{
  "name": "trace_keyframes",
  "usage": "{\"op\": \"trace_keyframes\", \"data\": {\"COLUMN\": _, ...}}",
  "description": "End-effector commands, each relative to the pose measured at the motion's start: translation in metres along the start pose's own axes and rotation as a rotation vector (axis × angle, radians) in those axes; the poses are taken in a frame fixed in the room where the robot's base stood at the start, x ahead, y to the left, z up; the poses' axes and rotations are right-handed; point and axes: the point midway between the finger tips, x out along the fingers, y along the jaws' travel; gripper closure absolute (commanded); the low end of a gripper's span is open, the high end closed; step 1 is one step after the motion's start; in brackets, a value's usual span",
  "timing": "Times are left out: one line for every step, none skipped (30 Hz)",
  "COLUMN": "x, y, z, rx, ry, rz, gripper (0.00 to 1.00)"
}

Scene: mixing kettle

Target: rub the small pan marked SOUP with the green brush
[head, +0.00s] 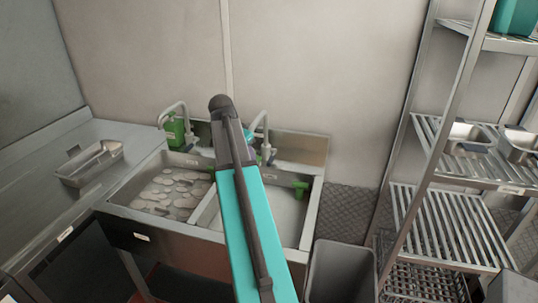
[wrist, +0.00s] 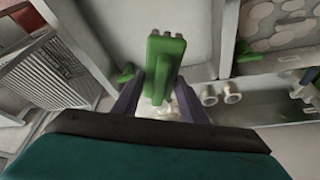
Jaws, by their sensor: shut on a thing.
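My gripper (wrist: 158,88) is shut on a green brush (wrist: 164,60), which stands up between the two dark fingers in the wrist view. In the head view my arm hides the gripper and most of what it holds, over the back of the double sink. A small metal pan (head: 92,163) sits on the steel counter left of the sink, apart from my gripper. Two more metal pans, a left one (head: 466,137) and a right one (head: 520,146), stand on the rack at right. I cannot read a SOUP mark on any of them.
The left basin (head: 172,190) holds several pale round pieces in water. Taps and a green bottle (head: 174,131) stand behind it. A green item (head: 301,188) is at the right basin. A grey bin (head: 342,270) stands between sink and rack. The counter (head: 60,205) is mostly clear.

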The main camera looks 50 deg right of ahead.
Motion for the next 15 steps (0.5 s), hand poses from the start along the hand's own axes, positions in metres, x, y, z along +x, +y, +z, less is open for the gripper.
{"op": "trace_keyframes", "data": {"x": -0.007, "y": -0.006, "z": 0.017, "rx": -0.047, "ry": 0.001, "rz": -0.021, "gripper": 0.79}}
{"op": "trace_keyframes", "data": {"x": -0.010, "y": -0.011, "z": 0.025, "rx": -0.077, "ry": 0.000, "rz": -0.033, "gripper": 0.79}}
{"op": "trace_keyframes", "data": {"x": -0.015, "y": -0.017, "z": 0.037, "rx": -0.116, "ry": 0.000, "rz": -0.049, "gripper": 0.79}}
{"op": "trace_keyframes", "data": {"x": -0.019, "y": -0.021, "z": 0.046, "rx": -0.146, "ry": -0.001, "rz": -0.061, "gripper": 0.79}}
{"op": "trace_keyframes", "data": {"x": -0.023, "y": -0.025, "z": 0.054, "rx": -0.177, "ry": 0.000, "rz": -0.074, "gripper": 0.79}}
{"op": "trace_keyframes", "data": {"x": -0.029, "y": -0.031, "z": 0.066, "rx": -0.218, "ry": 0.000, "rz": -0.091, "gripper": 0.79}}
{"op": "trace_keyframes", "data": {"x": -0.033, "y": -0.035, "z": 0.075, "rx": -0.249, "ry": 0.001, "rz": -0.105, "gripper": 0.79}}
{"op": "trace_keyframes", "data": {"x": -0.037, "y": -0.040, "z": 0.085, "rx": -0.281, "ry": 0.001, "rz": -0.118, "gripper": 0.79}}
{"op": "trace_keyframes", "data": {"x": -0.042, "y": -0.045, "z": 0.097, "rx": -0.323, "ry": 0.000, "rz": -0.136, "gripper": 0.79}}
{"op": "trace_keyframes", "data": {"x": -0.046, "y": -0.050, "z": 0.106, "rx": -0.356, "ry": 0.001, "rz": -0.149, "gripper": 0.79}}
{"op": "trace_keyframes", "data": {"x": -0.050, "y": -0.054, "z": 0.115, "rx": -0.387, "ry": 0.001, "rz": -0.162, "gripper": 0.79}}
{"op": "trace_keyframes", "data": {"x": -0.055, "y": -0.059, "z": 0.128, "rx": -0.430, "ry": 0.000, "rz": -0.179, "gripper": 0.79}}
{"op": "trace_keyframes", "data": {"x": -0.059, "y": -0.064, "z": 0.137, "rx": -0.462, "ry": 0.000, "rz": -0.192, "gripper": 0.79}}
{"op": "trace_keyframes", "data": {"x": -0.063, "y": -0.068, "z": 0.147, "rx": -0.494, "ry": 0.000, "rz": -0.206, "gripper": 0.79}}
{"op": "trace_keyframes", "data": {"x": -0.068, "y": -0.074, "z": 0.159, "rx": -0.536, "ry": 0.000, "rz": -0.223, "gripper": 0.79}}
